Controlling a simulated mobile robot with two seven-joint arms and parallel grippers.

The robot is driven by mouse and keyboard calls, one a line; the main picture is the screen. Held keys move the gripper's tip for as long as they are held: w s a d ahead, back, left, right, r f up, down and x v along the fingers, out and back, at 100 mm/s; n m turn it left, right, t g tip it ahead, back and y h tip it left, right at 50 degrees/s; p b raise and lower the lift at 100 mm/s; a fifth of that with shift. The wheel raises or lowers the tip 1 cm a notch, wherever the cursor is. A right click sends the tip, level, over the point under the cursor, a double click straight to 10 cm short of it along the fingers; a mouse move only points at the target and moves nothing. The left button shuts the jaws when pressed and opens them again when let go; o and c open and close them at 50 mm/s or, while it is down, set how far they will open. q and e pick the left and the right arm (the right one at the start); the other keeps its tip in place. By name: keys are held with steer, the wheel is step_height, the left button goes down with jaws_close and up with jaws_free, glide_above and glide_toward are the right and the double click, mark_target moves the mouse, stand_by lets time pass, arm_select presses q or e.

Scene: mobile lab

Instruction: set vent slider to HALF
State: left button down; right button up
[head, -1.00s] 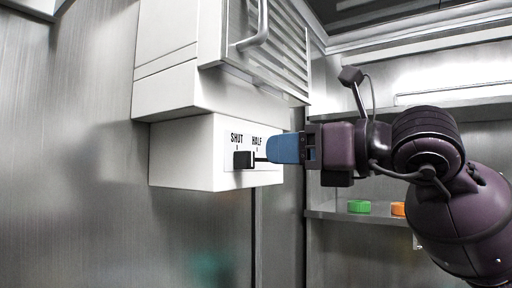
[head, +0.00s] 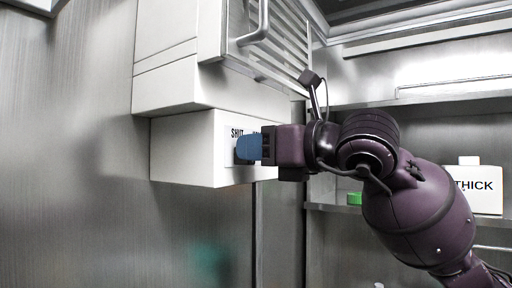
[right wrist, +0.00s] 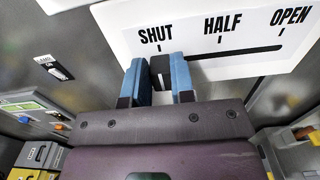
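The vent slider's black knob (right wrist: 160,70) with a white mark sits at the SHUT end of its slot (right wrist: 240,51) in the right wrist view. The labels SHUT, HALF and OPEN run left to right above the slot on the white panel (right wrist: 205,18). My right gripper (right wrist: 161,82) has one blue finger on each side of the knob, very close to it; whether both fingers press on it I cannot tell. In the head view the right gripper (head: 248,148) covers the knob and most of the HALF label. My left gripper is not in view.
The white vent housing (head: 185,150) is fixed to the metal wall, with a louvred grille and handle (head: 255,35) above. Shelves at right hold a green block (head: 354,198) and a white container marked THICK (head: 478,190). The space left of the housing is clear.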

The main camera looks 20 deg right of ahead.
jaws_close()
steer(key=w+d+b, duration=0.2)
steer(key=w+d, duration=0.1)
steer(key=d, duration=0.1)
steer(key=shift+w+d, duration=0.35)
steer(key=shift+d, duration=0.05)
steer(key=o, duration=0.6)
jaws_free()
steer(key=shift+s, duration=0.1)
